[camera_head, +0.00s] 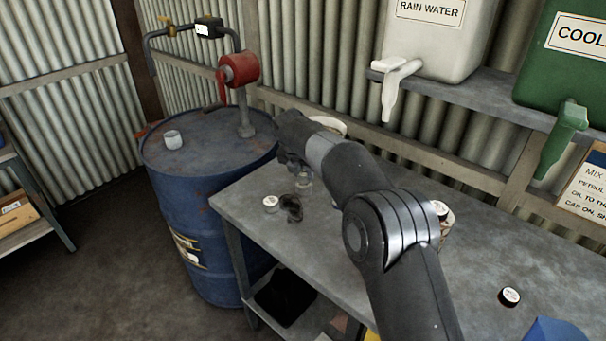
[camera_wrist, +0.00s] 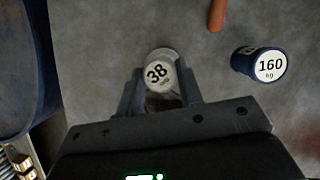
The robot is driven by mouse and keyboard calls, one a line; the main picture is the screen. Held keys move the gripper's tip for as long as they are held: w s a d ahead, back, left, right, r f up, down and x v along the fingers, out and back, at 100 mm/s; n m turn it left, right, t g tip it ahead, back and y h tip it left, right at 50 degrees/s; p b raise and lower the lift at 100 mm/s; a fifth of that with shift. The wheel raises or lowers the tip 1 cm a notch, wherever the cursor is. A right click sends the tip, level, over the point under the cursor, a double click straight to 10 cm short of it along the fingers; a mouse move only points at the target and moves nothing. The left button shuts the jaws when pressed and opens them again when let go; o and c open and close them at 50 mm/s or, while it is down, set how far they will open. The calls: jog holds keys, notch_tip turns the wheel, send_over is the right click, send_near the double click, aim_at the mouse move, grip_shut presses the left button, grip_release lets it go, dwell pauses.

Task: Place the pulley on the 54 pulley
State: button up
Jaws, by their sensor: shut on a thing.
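In the wrist view my gripper (camera_wrist: 160,84) is shut on a pale round piece labelled 38 (camera_wrist: 158,72), which sits between its two fingers. The smaller print under the number is too blurred to read. Whether this piece touches the bench below it, I cannot tell. In the head view my gripper (camera_head: 293,160) is over the far left part of the grey bench (camera_head: 255,217), mostly hidden by my arm. A clear or pale grey piece (camera_head: 304,181) shows just below it. No label reading 54 is legible in either view.
A blue piece labelled 160 kg (camera_wrist: 263,64) stands right of my gripper, near an orange-brown rod (camera_wrist: 217,14). A white-topped piece (camera_head: 270,203) and a dark object (camera_head: 292,207) lie on the bench. A blue drum (camera_head: 190,215) adjoins its left end. Dispenser taps (camera_head: 392,88) overhang behind.

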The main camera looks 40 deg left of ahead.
jog(key=shift+f, duration=0.4)
jog(key=shift+f, duration=0.15)
jog(key=o, duration=1)
jog(key=v, duration=1.2)
